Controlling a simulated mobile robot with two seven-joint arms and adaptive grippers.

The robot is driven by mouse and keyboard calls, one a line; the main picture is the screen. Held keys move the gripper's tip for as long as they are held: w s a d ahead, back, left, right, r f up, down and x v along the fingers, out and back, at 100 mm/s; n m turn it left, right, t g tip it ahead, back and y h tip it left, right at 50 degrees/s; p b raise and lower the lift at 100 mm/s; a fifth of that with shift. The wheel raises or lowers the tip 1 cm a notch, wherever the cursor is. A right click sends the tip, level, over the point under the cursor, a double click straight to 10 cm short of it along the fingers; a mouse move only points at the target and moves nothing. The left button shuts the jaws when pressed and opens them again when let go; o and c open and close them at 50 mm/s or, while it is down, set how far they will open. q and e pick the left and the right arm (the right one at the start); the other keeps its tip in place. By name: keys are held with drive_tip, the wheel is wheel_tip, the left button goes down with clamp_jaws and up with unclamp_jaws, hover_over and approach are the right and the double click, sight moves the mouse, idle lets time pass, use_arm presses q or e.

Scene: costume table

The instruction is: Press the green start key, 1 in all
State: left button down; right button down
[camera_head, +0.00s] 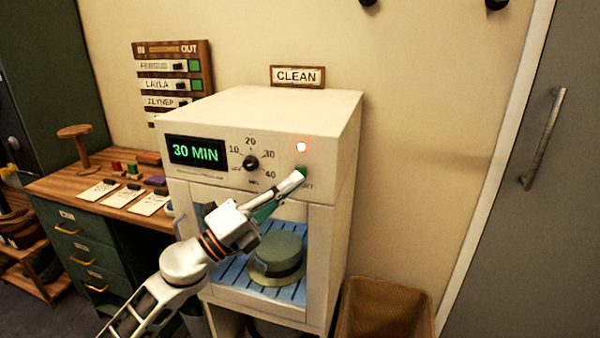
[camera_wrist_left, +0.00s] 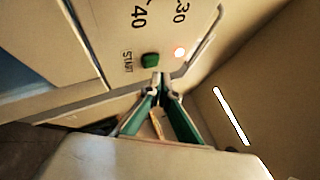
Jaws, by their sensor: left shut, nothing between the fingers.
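The green start key (camera_wrist_left: 150,60) sits on the front panel of the white cabinet, beside the START label in the left wrist view. In the head view the key (camera_head: 303,170) shows just at the tip of my left gripper (camera_head: 298,178), which partly covers it. My left gripper (camera_wrist_left: 158,78) is shut and empty, with its fingertips close to the key. I cannot tell whether they touch it. A small lamp (camera_head: 301,147) above the key glows red-white. My right gripper is not in view.
The display (camera_head: 194,151) reads 30 MIN, beside a black dial (camera_head: 250,163). A green hat (camera_head: 277,256) sits on blue slats inside the cabinet (camera_head: 335,160). A wooden desk (camera_head: 70,186) stands left and a brown bin (camera_head: 385,312) right.

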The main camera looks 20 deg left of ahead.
use_arm(q)
drive_tip(key=shift+s, duration=0.1)
drive_tip(key=s+p, duration=0.1)
drive_tip(key=s, duration=0.3)
drive_tip(key=shift+s+a, duration=0.1)
drive_tip(key=shift+s, duration=0.3)
idle(0.6)
drive_tip(key=s+a+f+n+g+y, duration=0.1)
drive_tip(key=s+a+f+n+y, duration=0.2)
drive_tip(key=f+n, duration=0.65)
drive_tip(key=s+f+n+g+y, duration=0.1)
drive_tip(key=s+f+n+y, duration=0.3)
drive_tip(key=f, duration=1.1)
drive_tip(key=s+a+f+n+y, duration=0.2)
drive_tip(key=f+n+y, duration=0.3)
drive_tip(key=f+n, duration=0.5)
drive_tip(key=s+d+f+n+g, duration=0.2)
drive_tip(key=s+f+g, duration=0.2)
drive_tip(key=s+f, duration=0.7)
wheel_tip(320, 180, down, 3)
drive_tip(key=shift+s+r+y, duration=0.1)
drive_tip(key=shift+s+y, duration=0.2)
drive_tip(key=shift+y, duration=0.1)
